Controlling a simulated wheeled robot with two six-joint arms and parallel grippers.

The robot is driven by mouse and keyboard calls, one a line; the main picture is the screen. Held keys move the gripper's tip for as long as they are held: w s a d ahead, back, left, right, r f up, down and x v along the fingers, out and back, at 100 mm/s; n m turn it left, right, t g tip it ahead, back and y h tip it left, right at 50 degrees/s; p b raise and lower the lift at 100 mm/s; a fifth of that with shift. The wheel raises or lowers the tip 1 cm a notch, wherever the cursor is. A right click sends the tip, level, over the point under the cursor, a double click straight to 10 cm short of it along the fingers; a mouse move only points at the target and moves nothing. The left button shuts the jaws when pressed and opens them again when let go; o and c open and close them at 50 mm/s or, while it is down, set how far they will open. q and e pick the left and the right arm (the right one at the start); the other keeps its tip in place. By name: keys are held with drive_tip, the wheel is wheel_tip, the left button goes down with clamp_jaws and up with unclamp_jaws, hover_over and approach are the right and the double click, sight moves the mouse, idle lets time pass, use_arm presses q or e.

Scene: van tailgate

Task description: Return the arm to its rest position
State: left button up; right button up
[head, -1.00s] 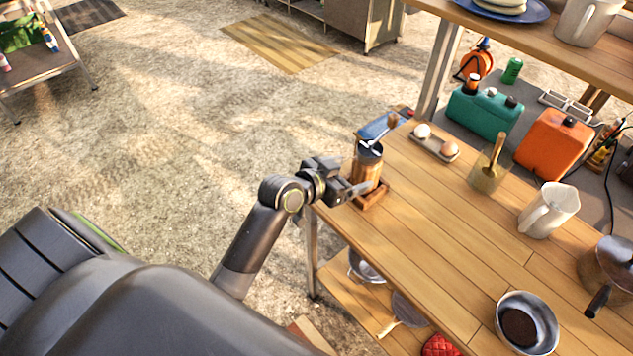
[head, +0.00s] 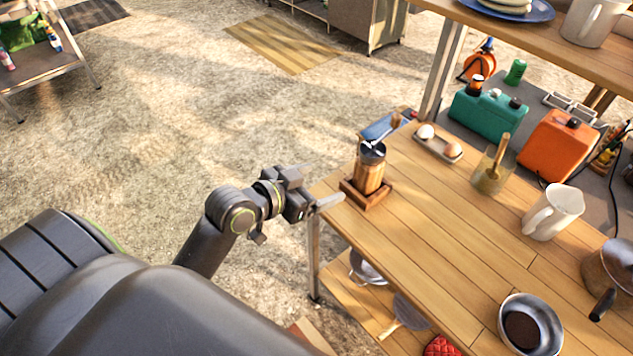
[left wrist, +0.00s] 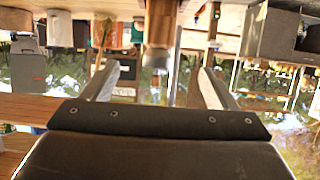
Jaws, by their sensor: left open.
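My left gripper (head: 322,188) is open and empty. It is just off the left edge of the wooden table (head: 440,240), to the left of the wooden hand grinder (head: 369,172) and apart from it. The grinder stands upright in a small square wooden tray (head: 366,199) near that edge. In the left wrist view the gripper's two fingers (left wrist: 157,82) are spread wide, and the picture is upside down. The grinder (left wrist: 160,25) shows beyond the gap between them. My right gripper is in neither view.
Near the grinder are a blue pad (head: 383,125) and a small tray with two egg-like objects (head: 438,144). A glass with a wooden handle (head: 491,172), a white pitcher (head: 552,212) and a metal bowl (head: 530,325) stand further right.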

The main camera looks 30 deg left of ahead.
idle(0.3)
use_arm(q)
drive_tip(key=s+a+f+n+g+y, duration=0.2)
drive_tip(key=s+a+f+g+y, duration=0.25)
drive_tip(key=s, duration=0.65)
drive_tip(key=s+a+f+n+g+y, duration=0.25)
drive_tip(key=s+f+g, duration=0.25)
drive_tip(key=s+f, duration=0.5)
wheel_tip(320, 180, down, 22)
drive_tip(key=a, duration=0.2)
drive_tip(key=s+d+f+g+h, duration=0.1)
drive_tip(key=s+f+g, duration=0.1)
drive_tip(key=s+f, duration=1.3)
drive_tip(key=shift+s+d+f, duration=0.25)
drive_tip(key=shift+s+f, duration=0.15)
drive_tip(key=shift+f, duration=0.4)
